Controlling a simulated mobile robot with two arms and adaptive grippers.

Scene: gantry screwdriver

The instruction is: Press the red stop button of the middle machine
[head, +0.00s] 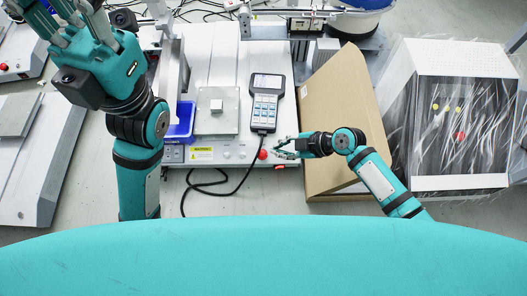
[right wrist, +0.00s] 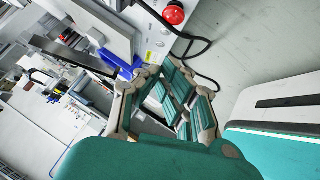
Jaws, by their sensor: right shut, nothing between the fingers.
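The middle machine (head: 212,55) has a white base with a front panel of small buttons. Its red stop button (head: 262,154) is at the right end of that panel; a red button also shows in the right wrist view (right wrist: 174,14), beyond the fingers. My right gripper (head: 278,150) is shut and empty, just right of the red button, with its tips pointing toward it. Whether they touch cannot be told. In the right wrist view its teal fingers (right wrist: 182,92) are together. My left gripper (head: 62,14) is raised at the upper left, fingers spread, away from the button.
A handheld controller (head: 266,101) with a black cable lies on the middle machine, near a metal plate (head: 217,108) and blue bin (head: 181,121). A cardboard box (head: 336,115) stands right of it. Another machine with a red button (head: 459,135) is farther right.

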